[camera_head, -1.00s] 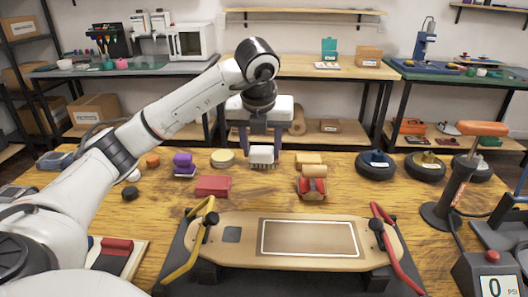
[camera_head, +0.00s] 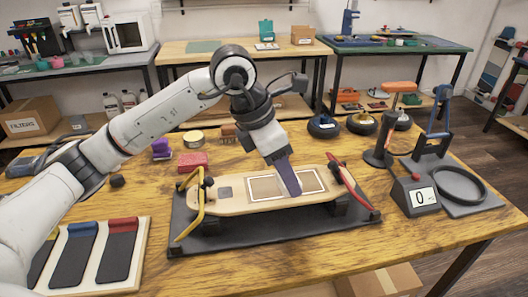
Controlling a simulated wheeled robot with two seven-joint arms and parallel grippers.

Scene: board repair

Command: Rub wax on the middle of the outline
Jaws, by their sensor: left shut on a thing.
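The board (camera_head: 229,199) lies deck up across a stand on the table, between a yellow clamp arm (camera_head: 190,213) and a red clamp arm (camera_head: 352,182). A pale rectangular outline (camera_head: 263,189) is on its right-middle part. My right gripper is not in view.
A red block (camera_head: 193,162), purple block (camera_head: 161,149) and round tin (camera_head: 193,139) stand behind the board.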

